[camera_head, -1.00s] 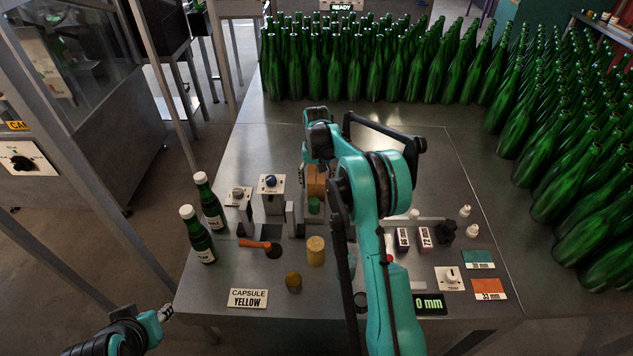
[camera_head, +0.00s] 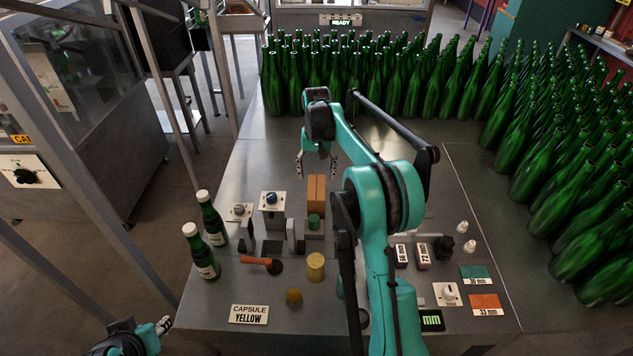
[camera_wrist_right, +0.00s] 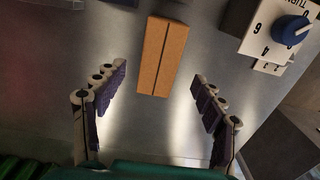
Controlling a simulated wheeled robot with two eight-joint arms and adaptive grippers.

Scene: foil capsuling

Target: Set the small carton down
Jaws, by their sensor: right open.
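The small carton (camera_head: 316,193) is a brown box with a dark seam down its face. It stands on the metal table, behind a short green cylinder (camera_head: 314,221) in the head view. In the right wrist view the carton (camera_wrist_right: 163,56) lies beyond and between the spread fingers, touching neither. My right gripper (camera_head: 317,170) is open and empty, just behind and above the carton; its fingers also show in the right wrist view (camera_wrist_right: 160,110). My left gripper (camera_head: 165,325) is at the lower left, away from the table objects; its jaws are too small to read.
A knob block (camera_head: 271,205) stands close left of the carton. Two capped green bottles (camera_head: 201,252) stand at the left edge. Many green bottles (camera_head: 400,85) fill the back and right.

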